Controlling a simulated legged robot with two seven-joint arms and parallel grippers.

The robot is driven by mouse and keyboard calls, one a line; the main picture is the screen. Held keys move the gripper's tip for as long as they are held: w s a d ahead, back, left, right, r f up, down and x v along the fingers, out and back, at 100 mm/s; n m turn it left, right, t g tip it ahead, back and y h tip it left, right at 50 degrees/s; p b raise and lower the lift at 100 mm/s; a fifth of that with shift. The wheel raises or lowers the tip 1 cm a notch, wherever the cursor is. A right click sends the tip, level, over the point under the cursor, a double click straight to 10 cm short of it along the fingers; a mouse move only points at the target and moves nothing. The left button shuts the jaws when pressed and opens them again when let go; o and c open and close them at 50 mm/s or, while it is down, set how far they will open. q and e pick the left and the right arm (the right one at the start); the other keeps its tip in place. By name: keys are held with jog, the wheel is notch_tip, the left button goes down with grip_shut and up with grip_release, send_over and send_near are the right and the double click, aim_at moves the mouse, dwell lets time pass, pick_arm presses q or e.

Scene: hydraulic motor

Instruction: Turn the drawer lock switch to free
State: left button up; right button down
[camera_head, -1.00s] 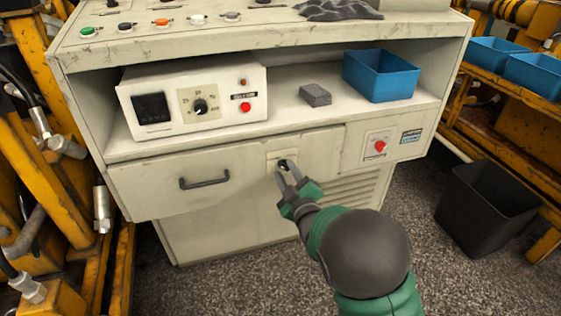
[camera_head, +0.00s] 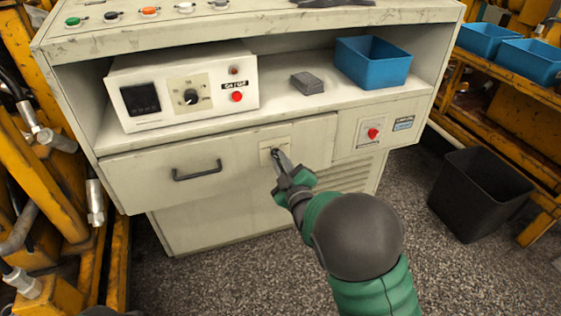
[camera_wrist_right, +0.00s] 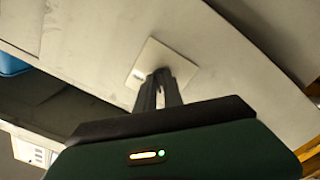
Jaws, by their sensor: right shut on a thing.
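The drawer (camera_head: 160,172) with a dark bar handle (camera_head: 197,171) is in the front of the grey-white cabinet and looks shut. The lock switch sits on a small pale plate (camera_head: 266,155) at the drawer's right end. The plate also shows in the right wrist view (camera_wrist_right: 150,58). My right gripper (camera_head: 277,153) is at the plate, its fingers close together and shut on the switch. In the right wrist view the fingertips (camera_wrist_right: 162,75) meet the plate. The fingers hide the switch, so its turn position cannot be made out.
A control box (camera_head: 185,90) with a knob, a grey block (camera_head: 307,83) and a blue bin (camera_head: 373,62) stand on the shelf above. A red switch (camera_head: 373,134) is right of the drawer. A black bin (camera_head: 480,195) stands on the floor at right.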

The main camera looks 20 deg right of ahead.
jog(key=shift+a+m, duration=0.1)
jog(key=shift+m, duration=0.2)
jog(key=m+p, duration=0.1)
jog(key=m, duration=0.2)
jog(key=shift+m, duration=0.4)
jog(key=m+p, duration=0.1)
jog(key=m, duration=0.3)
jog(key=shift+m, duration=0.3)
jog(key=m+p, duration=0.1)
jog(key=m, duration=0.3)
jog(key=m+p, duration=0.1)
jog(key=m, duration=0.3)
jog(key=shift+m, duration=0.3)
jog(key=c, duration=1.5)
grip_release()
jog(key=shift+o, duration=0.2)
